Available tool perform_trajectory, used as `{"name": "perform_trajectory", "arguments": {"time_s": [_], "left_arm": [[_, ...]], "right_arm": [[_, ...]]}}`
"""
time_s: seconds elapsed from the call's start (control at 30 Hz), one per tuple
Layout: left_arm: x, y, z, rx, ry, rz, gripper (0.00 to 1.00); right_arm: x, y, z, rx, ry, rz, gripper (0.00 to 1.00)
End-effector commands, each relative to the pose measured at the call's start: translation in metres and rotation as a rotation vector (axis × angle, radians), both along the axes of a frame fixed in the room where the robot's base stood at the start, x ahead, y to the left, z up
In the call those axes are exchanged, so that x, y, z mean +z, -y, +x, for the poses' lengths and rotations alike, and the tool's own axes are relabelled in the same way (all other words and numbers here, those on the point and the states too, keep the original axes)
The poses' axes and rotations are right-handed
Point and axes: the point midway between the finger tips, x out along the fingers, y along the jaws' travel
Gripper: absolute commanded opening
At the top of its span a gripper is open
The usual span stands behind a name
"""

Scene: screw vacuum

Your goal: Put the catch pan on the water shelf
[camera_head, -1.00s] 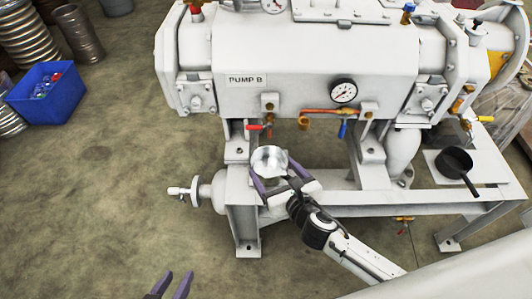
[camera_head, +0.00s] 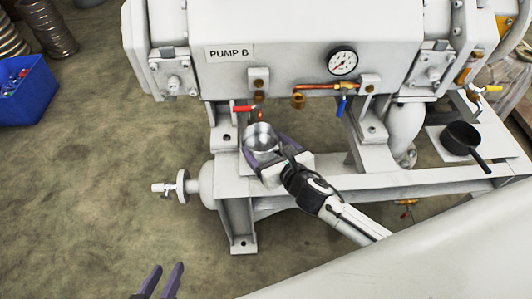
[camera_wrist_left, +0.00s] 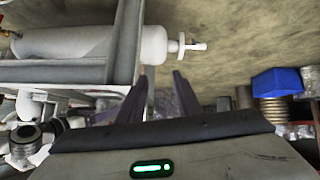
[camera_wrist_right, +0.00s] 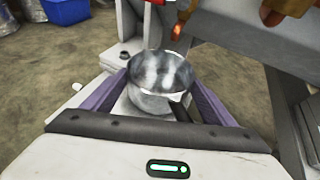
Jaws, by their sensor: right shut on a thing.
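A silver metal pan (camera_head: 262,140) with a small pouring lip is held in front of the pump stand, just below a red-handled tap (camera_head: 246,108). My right gripper (camera_head: 263,153) is shut on it. In the right wrist view, the pan (camera_wrist_right: 160,78) is upright and looks empty, with the purple fingers along its sides. A black pan (camera_head: 461,137) with a long handle stands on a pale plate (camera_head: 491,139) at the right. I cannot tell which surface is the water shelf. My left gripper (camera_head: 160,283) is open and empty, low over the floor at the bottom left.
The white machine marked PUMP B (camera_head: 300,45) stands on a pale frame (camera_head: 420,180). A blue-handled tap (camera_head: 341,104) and a gauge (camera_head: 342,61) are near the held pan. A flanged cylinder (camera_head: 208,185) sticks out left.

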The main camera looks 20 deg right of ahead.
Motion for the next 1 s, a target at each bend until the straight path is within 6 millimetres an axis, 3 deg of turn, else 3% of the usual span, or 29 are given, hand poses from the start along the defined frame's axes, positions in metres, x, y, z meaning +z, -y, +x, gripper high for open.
{"name": "perform_trajectory", "arguments": {"time_s": [0.03, 0.33, 0.57, 0.6, 0.7, 1.0], "left_arm": [[-0.0062, 0.0012, 0.0004, 0.004, 0.007, -0.009, 0.31], [0.0023, 0.0036, -0.0012, 0.008, 0.015, -0.025, 0.31], [-0.002, 0.0047, -0.0022, 0.007, 0.006, -0.025, 0.31], [-0.0014, 0.005, -0.0019, 0.005, 0.004, -0.024, 0.31], [-0.0008, 0.0052, -0.0004, 0.005, 0.007, -0.024, 0.31], [0.0019, 0.0052, 0.0043, 0.005, 0.017, -0.024, 0.31]], "right_arm": [[-0.0077, -0.0001, 0.0013, 0.0, 0.004, 0.001, 0.52], [-0.0064, 0.0005, 0.0019, 0.001, 0.002, 0.001, 0.52], [-0.0117, 0.0006, 0.0018, 0.001, 0.002, 0.0, 0.52], [-0.0117, 0.0007, 0.0015, 0.0, 0.0, 0.0, 0.84], [-0.0116, 0.0007, 0.0014, 0.0, 0.0, 0.0, 0.98], [-0.0095, 0.0008, 0.0014, 0.0, 0.0, 0.0, 0.98]]}}
